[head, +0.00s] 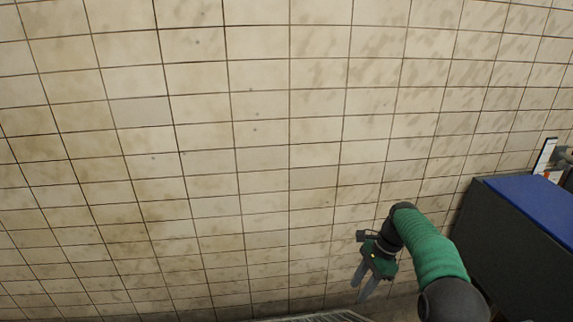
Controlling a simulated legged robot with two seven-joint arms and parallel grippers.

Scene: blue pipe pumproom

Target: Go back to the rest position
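My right gripper (366,284) hangs at the lower right, at the end of my green-sleeved arm. Its two grey fingers point down and stand apart, with nothing seen between them. It is in front of the tiled wall, left of the dark box. My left gripper is not in view.
A stained beige tiled wall (240,130) fills most of the view. A dark box with a blue top (540,198) stands at the right, close to my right arm. A small white item (544,155) is behind it. A grey grating-like edge (325,317) shows at the bottom.

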